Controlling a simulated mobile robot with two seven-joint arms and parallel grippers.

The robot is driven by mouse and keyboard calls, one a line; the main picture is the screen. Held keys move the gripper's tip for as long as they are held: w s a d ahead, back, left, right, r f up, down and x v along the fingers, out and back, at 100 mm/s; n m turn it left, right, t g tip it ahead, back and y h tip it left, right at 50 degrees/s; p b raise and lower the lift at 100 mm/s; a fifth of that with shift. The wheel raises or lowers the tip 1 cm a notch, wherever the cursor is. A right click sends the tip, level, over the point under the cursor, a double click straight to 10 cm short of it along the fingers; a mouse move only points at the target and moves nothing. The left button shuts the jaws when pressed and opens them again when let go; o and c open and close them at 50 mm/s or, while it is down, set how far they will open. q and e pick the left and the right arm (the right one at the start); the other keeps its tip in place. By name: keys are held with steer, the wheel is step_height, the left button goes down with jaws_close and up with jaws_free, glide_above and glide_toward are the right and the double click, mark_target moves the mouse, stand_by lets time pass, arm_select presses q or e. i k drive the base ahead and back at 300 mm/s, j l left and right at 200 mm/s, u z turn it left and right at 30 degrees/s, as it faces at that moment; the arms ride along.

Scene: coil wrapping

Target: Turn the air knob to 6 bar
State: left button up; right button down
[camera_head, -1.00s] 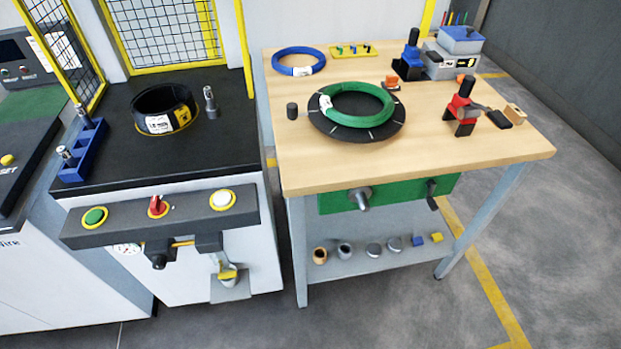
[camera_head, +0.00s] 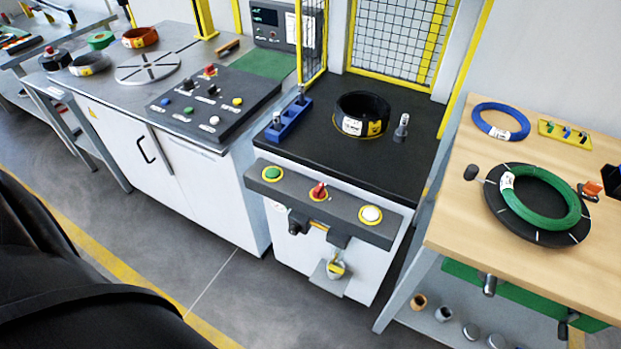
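Under the front control bar (camera_head: 330,208) of the wrapping station is a black knob (camera_head: 297,222) on a brass-coloured pipe; it looks like the air knob. A small round gauge (camera_head: 277,207) sits on the cabinet front beside it, partly covered by the bar; its reading is too small to tell. Neither of my grippers is in view, and nothing touches the knob.
A button console (camera_head: 215,105) stands to the left, and a wooden table (camera_head: 465,215) to the right. The floor in front is clear. A large black shape at lower left is probably mine.

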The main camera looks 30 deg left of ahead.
mark_target(294, 228)
steer(key=u, duration=0.85)
